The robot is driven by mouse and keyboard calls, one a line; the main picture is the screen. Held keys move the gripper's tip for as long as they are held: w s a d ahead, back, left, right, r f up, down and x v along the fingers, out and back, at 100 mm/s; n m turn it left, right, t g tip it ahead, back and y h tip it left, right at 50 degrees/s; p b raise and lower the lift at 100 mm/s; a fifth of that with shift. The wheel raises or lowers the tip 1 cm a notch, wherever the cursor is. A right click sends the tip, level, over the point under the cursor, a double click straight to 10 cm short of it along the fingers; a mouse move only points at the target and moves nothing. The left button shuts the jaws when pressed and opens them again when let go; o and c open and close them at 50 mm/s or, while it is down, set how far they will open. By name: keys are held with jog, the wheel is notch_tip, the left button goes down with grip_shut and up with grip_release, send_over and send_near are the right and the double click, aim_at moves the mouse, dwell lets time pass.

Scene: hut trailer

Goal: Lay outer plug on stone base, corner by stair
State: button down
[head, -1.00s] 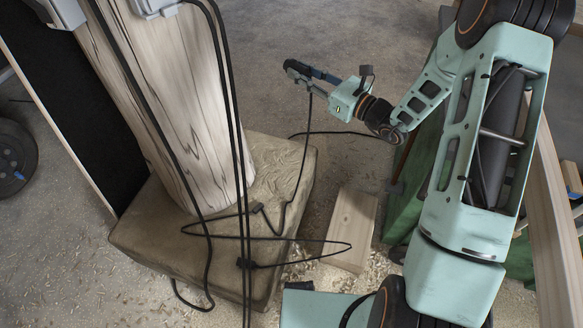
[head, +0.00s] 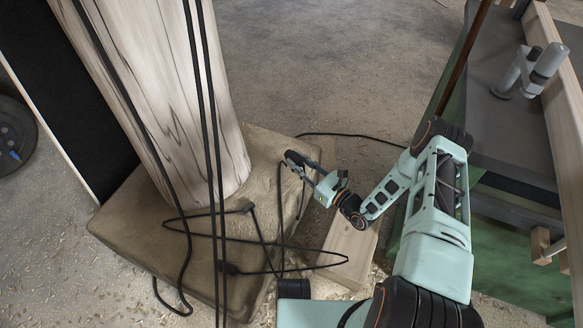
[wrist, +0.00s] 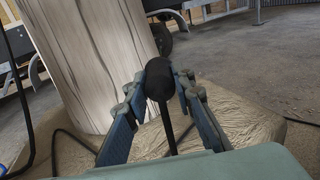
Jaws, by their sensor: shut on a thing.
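My gripper (head: 291,160) is shut on a black plug (wrist: 160,79), whose cable hangs down from it in the wrist view. In the head view my gripper is over the far right corner area of the stone base (head: 120,220), seemingly above its top. The base is a rough tan slab under a thick wooden post. Two other black connectors, one nearer the post (head: 248,208) and one near the front (head: 228,268), lie on the base among looped cable. A pale wooden block (head: 352,240), possibly the stair, stands beside the base's right side.
The wooden post (head: 165,100) rises from the base, with black cables hanging in front of it. A green-sided workbench (head: 500,125) stands at the right. Wood shavings lie around the block. The floor (head: 330,70) behind the base is open.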

jog(key=w+f+b, duration=0.3)
jog(key=w+f, duration=0.1)
jog(key=w+f+b, duration=0.3)
jog(key=w+f, duration=0.1)
jog(key=f, duration=0.1)
jog(key=w+a+f+b, duration=0.1)
jog(key=w+f+b, duration=0.1)
jog(key=w+f, duration=0.3)
jog(key=shift+f+b, duration=0.15)
jog(key=shift+b, duration=0.25)
jog(key=shift+f+b, duration=0.65)
jog(key=shift+f, duration=0.8)
jog(key=c, duration=1.7)
grip_release()
jog(key=shift+f, duration=0.15)
jog(key=shift+o, duration=0.2)
